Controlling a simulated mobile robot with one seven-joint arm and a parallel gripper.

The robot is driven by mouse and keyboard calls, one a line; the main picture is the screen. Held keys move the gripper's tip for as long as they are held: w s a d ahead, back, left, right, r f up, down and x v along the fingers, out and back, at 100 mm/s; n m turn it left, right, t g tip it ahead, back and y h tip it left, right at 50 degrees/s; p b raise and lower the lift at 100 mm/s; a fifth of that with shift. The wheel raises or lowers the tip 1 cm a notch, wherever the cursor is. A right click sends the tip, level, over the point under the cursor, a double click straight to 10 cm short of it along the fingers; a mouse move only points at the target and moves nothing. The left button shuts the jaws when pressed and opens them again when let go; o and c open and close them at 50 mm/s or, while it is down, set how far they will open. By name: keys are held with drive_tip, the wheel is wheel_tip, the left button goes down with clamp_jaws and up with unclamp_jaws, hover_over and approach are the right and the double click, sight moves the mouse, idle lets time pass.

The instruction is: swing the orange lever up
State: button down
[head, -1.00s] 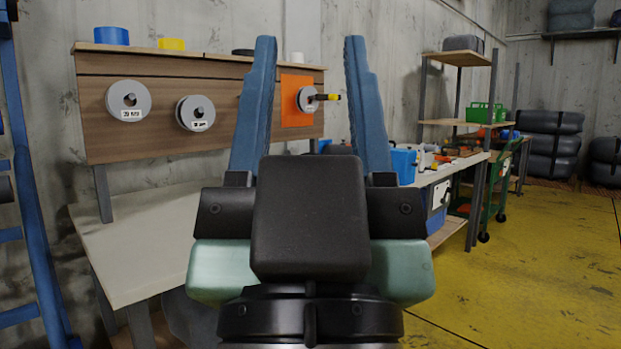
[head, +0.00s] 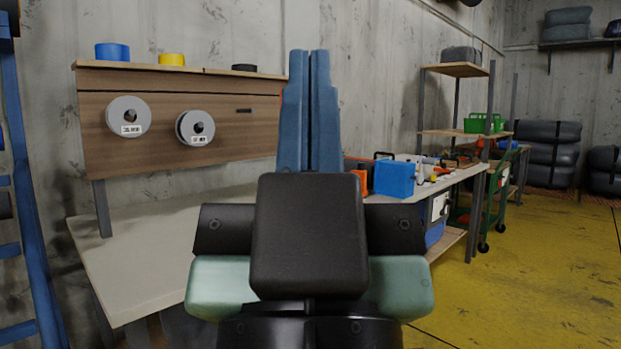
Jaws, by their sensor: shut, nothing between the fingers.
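My gripper (head: 309,55) stands upright in the middle of the head view. Its two blue fingers are shut against each other with nothing between them. No lever can be made out now. The fingers cover the right part of the wooden wall board, where the orange plate with its round dial and handle showed earlier. Only a thin orange sliver shows at the left edge of the fingers. I cannot tell whether the fingers touch anything there.
The wooden board (head: 140,147) carries two grey discs, one (head: 128,116) left of the other (head: 195,127). A pale bench (head: 150,250) stands below it. A blue box (head: 395,178) and tools crowd the bench at right. Yellow floor (head: 540,270) is open at right.

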wheel_tip(320, 180, up, 37)
drive_tip(key=p, duration=3.5)
drive_tip(key=shift+f, duration=0.2)
